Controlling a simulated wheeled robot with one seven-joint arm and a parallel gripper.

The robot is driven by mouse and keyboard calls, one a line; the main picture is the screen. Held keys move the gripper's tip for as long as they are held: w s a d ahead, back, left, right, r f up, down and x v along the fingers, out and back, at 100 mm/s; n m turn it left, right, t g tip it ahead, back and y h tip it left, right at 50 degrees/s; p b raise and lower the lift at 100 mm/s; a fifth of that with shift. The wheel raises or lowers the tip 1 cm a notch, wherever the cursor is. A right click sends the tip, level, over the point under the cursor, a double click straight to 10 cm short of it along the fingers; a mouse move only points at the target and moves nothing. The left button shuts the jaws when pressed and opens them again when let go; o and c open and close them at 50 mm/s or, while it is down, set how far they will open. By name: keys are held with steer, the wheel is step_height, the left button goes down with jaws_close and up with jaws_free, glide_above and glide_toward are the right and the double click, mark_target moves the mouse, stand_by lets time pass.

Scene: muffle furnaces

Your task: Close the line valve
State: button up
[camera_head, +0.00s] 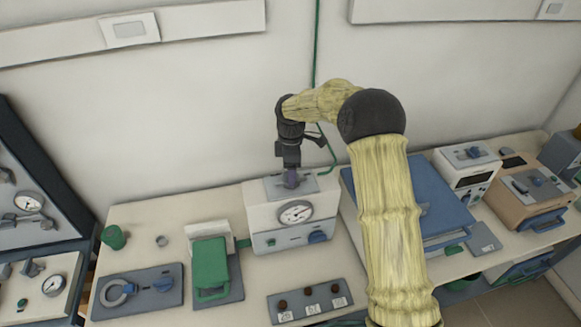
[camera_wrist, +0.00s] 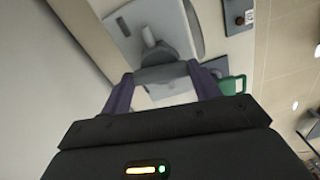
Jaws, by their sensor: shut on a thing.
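A white gauge box (camera_head: 262,216) stands on the bench, with a round dial and a blue knob on its front. A grey plate (camera_head: 311,184) lies on its top. My gripper (camera_head: 291,180) points straight down at this plate from above. In the wrist view my gripper (camera_wrist: 163,82) has its two purple fingers on either side of a grey handle (camera_wrist: 161,74), shut on it. The handle appears to be the line valve's. A grey stub (camera_wrist: 149,37) shows beyond it on the plate. In the head view the fingers mostly hide the handle, so its angle is unclear.
A green hose (camera_head: 329,150) runs down the wall behind the box. A green-lidded device (camera_head: 210,266) is left of the box, a blue case (camera_head: 437,195) right, and a panel with several dark knobs (camera_head: 309,302) in front. My arm crosses the bench and blocks part of the view.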

steer(key=shift+w+r+n, duration=0.1)
steer(key=shift+r+n, duration=0.05)
steer(key=shift+n, duration=0.85)
steer(key=o, duration=1)
step_height(320, 180, up, 17)
steer(key=b, duration=0.3)
steer(key=shift+r, duration=0.15)
